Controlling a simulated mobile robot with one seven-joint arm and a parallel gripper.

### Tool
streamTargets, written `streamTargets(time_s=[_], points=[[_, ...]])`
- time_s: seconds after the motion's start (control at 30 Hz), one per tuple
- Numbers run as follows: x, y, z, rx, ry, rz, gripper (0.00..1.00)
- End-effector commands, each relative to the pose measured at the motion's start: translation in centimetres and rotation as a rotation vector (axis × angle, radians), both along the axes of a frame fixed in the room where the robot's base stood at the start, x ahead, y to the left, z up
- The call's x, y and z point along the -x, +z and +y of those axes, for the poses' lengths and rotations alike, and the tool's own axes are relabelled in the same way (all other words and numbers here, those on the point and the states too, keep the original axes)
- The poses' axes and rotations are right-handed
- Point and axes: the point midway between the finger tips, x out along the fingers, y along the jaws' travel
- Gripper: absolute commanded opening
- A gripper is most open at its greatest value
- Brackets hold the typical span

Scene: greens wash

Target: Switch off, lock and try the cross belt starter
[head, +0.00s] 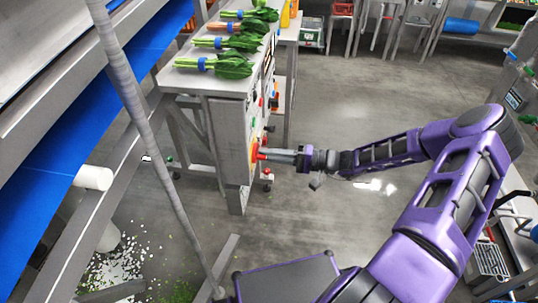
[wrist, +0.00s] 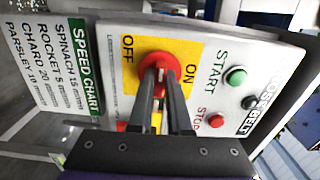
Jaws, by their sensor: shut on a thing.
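The cross belt starter (wrist: 205,120) is a pale panel on the end of a steel bench; its label is partly cut off in the wrist view. It has a red rotary handle (wrist: 158,66) on a yellow plate (wrist: 118,68) marked ON and OFF. My gripper (wrist: 160,85) is shut on the red handle, with a finger on either side. In the head view my gripper (head: 280,155) reaches the panel from the right. The fingers hide part of the handle, so I cannot tell its position. A green START button (wrist: 236,77) and red STOP button (wrist: 216,121) are beside it. No padlock is clearly visible.
A speed chart (wrist: 60,60) is beside the panel. Bunches of greens (head: 235,66) lie on the bench top. A blue conveyor belt (head: 75,135) runs along the left, with a grey post before it.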

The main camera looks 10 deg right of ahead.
Motion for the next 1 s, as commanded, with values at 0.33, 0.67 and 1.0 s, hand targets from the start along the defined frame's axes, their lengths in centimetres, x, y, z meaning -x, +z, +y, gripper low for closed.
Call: streamTargets(time_s=[0.33, 0.67, 1.0], points=[[0.0, 0.0, -0.1, 0.001, -0.001, -0.001, 0.46], [0.1, 0.0, -0.4, 0.0, -0.002, 0.0, 0.46], [2.5, 0.0, -6.5, 0.003, -0.006, 0.0, 0.46]])
